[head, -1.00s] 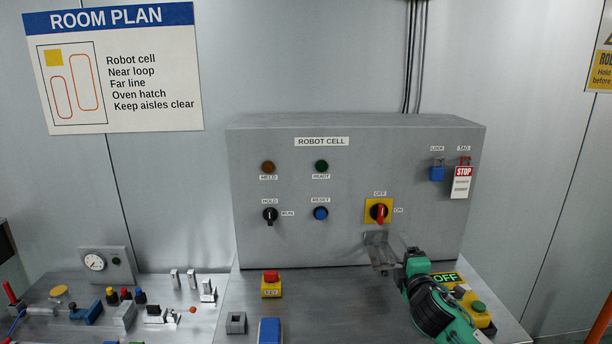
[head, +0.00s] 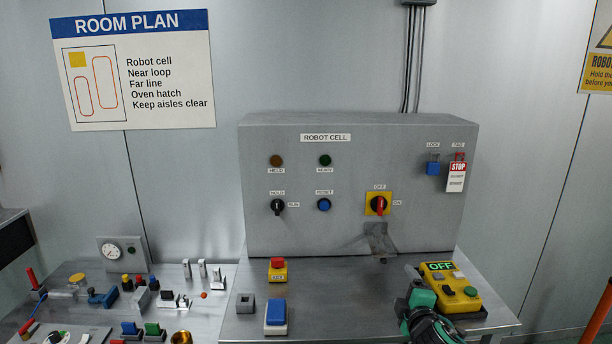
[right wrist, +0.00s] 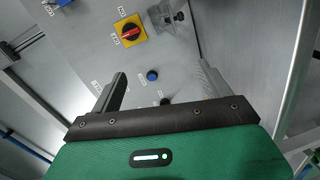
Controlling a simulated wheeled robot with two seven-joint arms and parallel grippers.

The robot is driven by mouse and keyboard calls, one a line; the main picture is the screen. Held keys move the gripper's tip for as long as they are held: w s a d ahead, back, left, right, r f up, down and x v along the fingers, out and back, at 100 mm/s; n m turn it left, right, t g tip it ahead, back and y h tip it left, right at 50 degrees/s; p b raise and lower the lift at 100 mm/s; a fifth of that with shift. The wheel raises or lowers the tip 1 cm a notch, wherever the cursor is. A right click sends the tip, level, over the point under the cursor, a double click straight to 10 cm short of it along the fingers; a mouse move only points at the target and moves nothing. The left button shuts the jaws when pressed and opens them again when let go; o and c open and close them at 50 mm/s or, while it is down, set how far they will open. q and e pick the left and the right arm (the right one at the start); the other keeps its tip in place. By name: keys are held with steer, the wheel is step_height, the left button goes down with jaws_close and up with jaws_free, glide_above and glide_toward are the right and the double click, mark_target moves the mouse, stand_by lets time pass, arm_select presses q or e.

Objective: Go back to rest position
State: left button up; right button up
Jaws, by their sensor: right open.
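My right gripper (head: 414,284) is low at the right of the head view, over the bench beside a yellow control box (head: 457,297) with an OFF sign. In the right wrist view, its two fingers (right wrist: 162,88) stand wide apart with nothing between them. Past them, the wrist view shows the panel with a red-handled yellow switch (right wrist: 128,31). In the head view, the grey ROBOT CELL panel (head: 350,235) carries the same switch (head: 377,205), its red handle upright toward the OFF label. My left gripper is not in view.
A blue padlock (head: 432,168) and a STOP tag (head: 456,176) hang at the panel's right. A yellow box with a red button (head: 278,270), a blue block (head: 275,313) and a grey block (head: 245,303) stand on the bench. Several small parts crowd the left bench.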

steer(key=s+a+f+m+g, duration=0.1)
steer(key=s+f+m+g, duration=0.4)
steer(key=s, duration=0.6)
steer(key=s+f+m+g, duration=0.1)
steer(key=s+f+m, duration=0.1)
steer(key=s+f, duration=0.65)
steer(key=s+a+f+m+g, duration=0.1)
steer(key=s+f+m+g, duration=0.25)
steer(key=s, duration=0.85)
steer(key=s+m+g, duration=0.4)
steer(key=s, duration=0.9)
step_height(320, 180, down, 30)
steer(key=s+d+f+g, duration=0.1)
steer(key=s+d+f, duration=0.1)
steer(key=s+f, duration=0.7)
steer(key=s+d+f+g, duration=0.1)
steer(key=s+f, duration=0.9)
steer(key=f, duration=0.2)
steer(key=shift+s+d+f+n, duration=0.25)
steer(key=shift+d+f+n, duration=0.05)
steer(key=shift+d+n, duration=0.15)
steer(key=shift+a, duration=0.1)
